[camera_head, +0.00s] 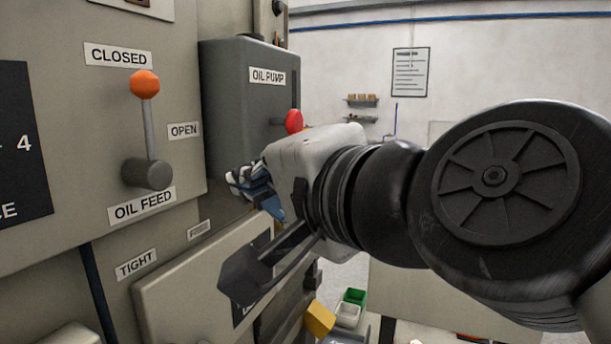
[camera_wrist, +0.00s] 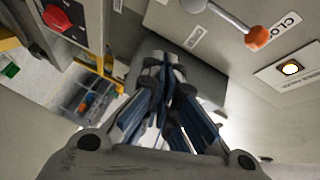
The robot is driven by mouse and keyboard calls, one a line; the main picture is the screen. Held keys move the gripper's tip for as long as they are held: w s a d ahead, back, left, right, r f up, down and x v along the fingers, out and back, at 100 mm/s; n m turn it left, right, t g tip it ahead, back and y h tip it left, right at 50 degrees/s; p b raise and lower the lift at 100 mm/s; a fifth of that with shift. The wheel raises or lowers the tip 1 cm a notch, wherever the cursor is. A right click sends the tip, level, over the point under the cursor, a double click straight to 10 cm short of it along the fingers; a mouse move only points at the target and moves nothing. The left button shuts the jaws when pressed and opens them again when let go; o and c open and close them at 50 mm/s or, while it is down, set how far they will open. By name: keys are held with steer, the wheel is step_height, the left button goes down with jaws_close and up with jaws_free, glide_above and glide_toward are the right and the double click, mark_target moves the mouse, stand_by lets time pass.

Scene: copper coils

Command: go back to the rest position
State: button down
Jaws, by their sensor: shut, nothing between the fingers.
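My gripper (camera_head: 238,180) is in front of the machine's grey panel, right of the oil feed lever and by the lower part of the oil pump box. In the wrist view its blue-and-grey fingers (camera_wrist: 166,72) are together with nothing held between them. My arm reaches in from the right of the head view. The oil feed lever (camera_head: 150,125) points up, its orange knob (camera_head: 145,83) just under the CLOSED label. That knob also shows at the upper right of the wrist view (camera_wrist: 258,38), apart from my fingers.
The oil pump box (camera_head: 235,110) stands behind my gripper, with a red knob (camera_head: 293,121) at its right. A dark bar-like handle (camera_head: 245,272) juts out below my wrist. Green (camera_head: 355,296) and white (camera_head: 347,314) bins sit low behind. The upper right is open room before a wall.

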steer(key=s+d+f+n+g+h, duration=0.15)
steer(key=d+f, duration=0.25)
steer(key=f, duration=0.5)
steer(key=s+d+f+n+g+h, duration=0.1)
steer(key=d+f+n+g+h, duration=0.3)
steer(key=f, duration=0.6)
steer(key=s+d+f+n+g+h, duration=0.1)
steer(key=s+d+f+h, duration=0.1)
steer(key=s+d+f, duration=0.3)
steer(key=s+d+f+n+g+h, duration=0.1)
steer(key=s+d+f, duration=0.4)
steer(key=f, duration=0.6)
steer(key=shift+s+d+f+g+h, duration=0.25)
steer(key=shift+s+d+g+h, duration=0.25)
steer(key=shift+d, duration=0.4)
steer(key=shift+w+n, duration=0.1)
steer(key=shift+n, duration=0.15)
